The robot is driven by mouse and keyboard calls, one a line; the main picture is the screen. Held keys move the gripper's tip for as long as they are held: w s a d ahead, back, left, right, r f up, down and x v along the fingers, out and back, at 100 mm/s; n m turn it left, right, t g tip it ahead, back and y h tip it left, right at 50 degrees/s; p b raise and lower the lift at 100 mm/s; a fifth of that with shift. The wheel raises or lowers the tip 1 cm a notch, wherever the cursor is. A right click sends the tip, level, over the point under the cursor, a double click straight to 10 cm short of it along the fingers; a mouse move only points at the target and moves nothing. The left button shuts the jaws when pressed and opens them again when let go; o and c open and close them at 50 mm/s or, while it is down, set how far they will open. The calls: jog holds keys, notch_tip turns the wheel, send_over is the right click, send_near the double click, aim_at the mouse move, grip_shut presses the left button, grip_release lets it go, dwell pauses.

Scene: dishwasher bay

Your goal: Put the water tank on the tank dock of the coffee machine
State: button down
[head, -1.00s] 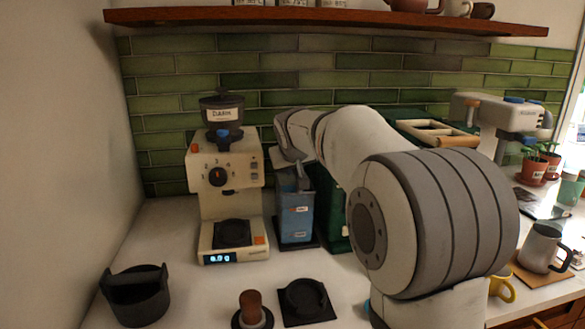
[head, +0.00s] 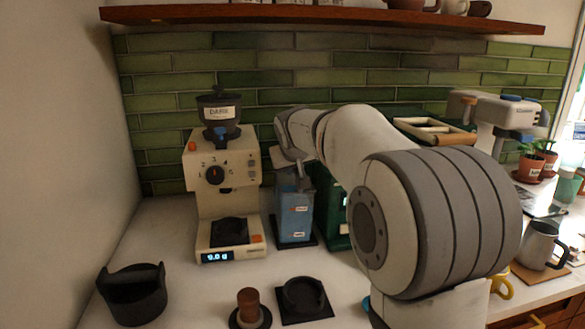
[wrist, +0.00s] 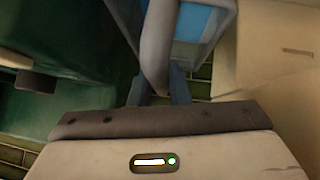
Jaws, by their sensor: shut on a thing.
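The water tank (head: 294,217) is a translucent blue upright container. In the head view it stands at or just over a flat black base (head: 283,245), between the cream grinder and the green coffee machine (head: 336,222); I cannot tell whether it is fully seated. My gripper (head: 300,181) is at the tank's top, shut on its grey handle. In the wrist view the tank (wrist: 203,22) shows at the top, with its handle running down between my gripper's fingers (wrist: 158,88). My arm hides much of the coffee machine.
The cream grinder (head: 206,205) stands close to the tank's left. In front lie a black round container (head: 134,298), a tamper (head: 249,305) and a black mat (head: 306,302). A steel pitcher (head: 540,245) stands at right. A wooden shelf (head: 330,17) runs above.

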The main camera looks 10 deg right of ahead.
jog(key=c, duration=1.3)
grip_release()
jog(key=shift+f, duration=0.1)
jog(key=v, duration=0.8)
